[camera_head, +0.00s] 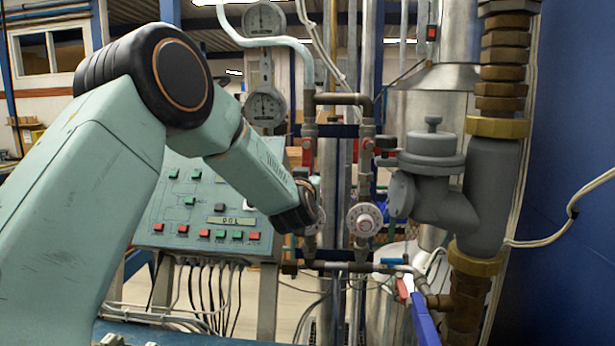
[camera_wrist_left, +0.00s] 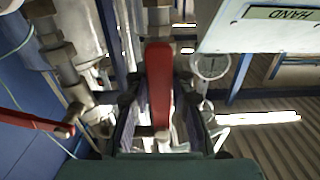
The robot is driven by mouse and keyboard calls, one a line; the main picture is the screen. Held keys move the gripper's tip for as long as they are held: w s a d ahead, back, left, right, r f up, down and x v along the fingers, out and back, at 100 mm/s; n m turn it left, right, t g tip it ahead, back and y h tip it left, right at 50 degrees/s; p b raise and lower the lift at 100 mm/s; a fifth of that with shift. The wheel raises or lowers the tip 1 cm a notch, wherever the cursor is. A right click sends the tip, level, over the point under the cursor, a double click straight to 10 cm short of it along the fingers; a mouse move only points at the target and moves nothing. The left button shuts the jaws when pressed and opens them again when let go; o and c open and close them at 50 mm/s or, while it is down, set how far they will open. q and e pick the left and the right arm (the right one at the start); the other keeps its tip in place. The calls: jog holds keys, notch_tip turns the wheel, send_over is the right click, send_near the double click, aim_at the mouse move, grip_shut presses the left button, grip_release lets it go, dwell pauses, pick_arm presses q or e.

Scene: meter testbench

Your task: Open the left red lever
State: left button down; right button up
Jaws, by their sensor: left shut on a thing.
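The left red lever (camera_wrist_left: 159,85) stands between the two dark fingers of my left gripper (camera_wrist_left: 160,100) in the left wrist view. My left gripper is shut on it. In the head view, a red part (camera_head: 307,152) shows on the left pipe just above my wrist. My left wrist hides most of the gripper and the grip itself there. A second red lever (camera_wrist_left: 30,122) sticks out at the left of the wrist view, apart from the gripper. My right gripper is in neither view.
Round white dials (camera_head: 364,220) sit on the pipes beside my wrist. A button panel (camera_head: 205,205) stands behind my arm. A thick grey valve body (camera_head: 432,160) and brass-fitted pipe stand close on the right, before a blue wall (camera_head: 575,130).

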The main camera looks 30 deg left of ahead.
pick_arm(q)
jog(key=shift+f, duration=0.4)
jog(key=c, duration=1.5)
grip_release()
jog(key=o, duration=0.4)
jog(key=shift+w+a, duration=0.15)
jog(key=shift+a, duration=0.05)
jog(key=shift+c, duration=0.2)
jog(key=shift+r, duration=0.1)
jog(key=shift+d+r, duration=0.1)
jog(key=shift+s+d+r, duration=0.1)
jog(key=shift+s+d, duration=0.05)
jog(key=shift+s, duration=0.15)
jog(key=v, duration=1.1)
jog(key=shift+s, duration=0.2)
